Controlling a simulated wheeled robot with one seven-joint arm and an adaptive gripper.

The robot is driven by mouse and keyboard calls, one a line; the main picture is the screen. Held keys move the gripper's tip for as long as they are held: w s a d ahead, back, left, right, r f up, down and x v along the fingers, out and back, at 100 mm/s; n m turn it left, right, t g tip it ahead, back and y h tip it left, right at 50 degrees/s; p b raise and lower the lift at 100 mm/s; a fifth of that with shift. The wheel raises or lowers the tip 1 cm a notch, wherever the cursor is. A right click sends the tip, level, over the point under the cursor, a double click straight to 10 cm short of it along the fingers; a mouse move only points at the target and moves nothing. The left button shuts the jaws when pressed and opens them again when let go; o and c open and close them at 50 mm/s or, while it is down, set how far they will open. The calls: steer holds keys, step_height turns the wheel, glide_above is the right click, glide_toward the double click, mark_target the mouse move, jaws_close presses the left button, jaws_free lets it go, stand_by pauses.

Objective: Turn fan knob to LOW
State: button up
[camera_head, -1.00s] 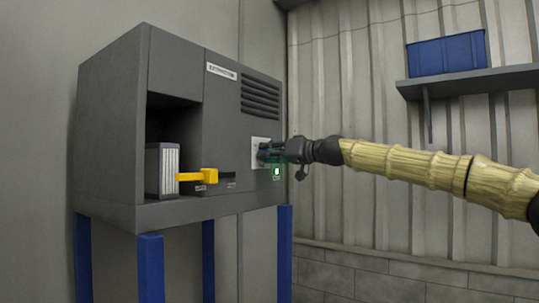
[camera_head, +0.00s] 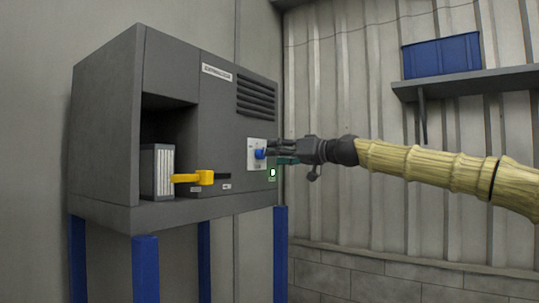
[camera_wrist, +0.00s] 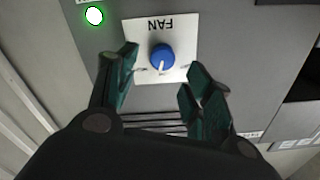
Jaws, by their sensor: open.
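The blue fan knob (camera_head: 260,154) sits on a white plate (camera_head: 256,147) on the front of the grey extractor cabinet (camera_head: 221,125). In the wrist view the knob (camera_wrist: 162,59) has a pale pointer line, and the plate (camera_wrist: 147,30) reads FAN upside down. The other markings on the plate are too small to read. My gripper (camera_head: 272,152) is open and empty, a little off the panel. In the wrist view its dark green fingertips (camera_wrist: 160,80) are spread to either side of the knob, apart from it.
A yellow handle (camera_head: 195,178) sticks out left of the knob, by a filter block (camera_head: 157,171) in an open bay. A lit green indicator (camera_head: 272,173) is below the plate. A shelf (camera_head: 462,84) with a blue crate (camera_head: 442,56) is on the right wall.

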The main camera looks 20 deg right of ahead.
steer(key=v, duration=0.7)
steer(key=shift+d, duration=0.1)
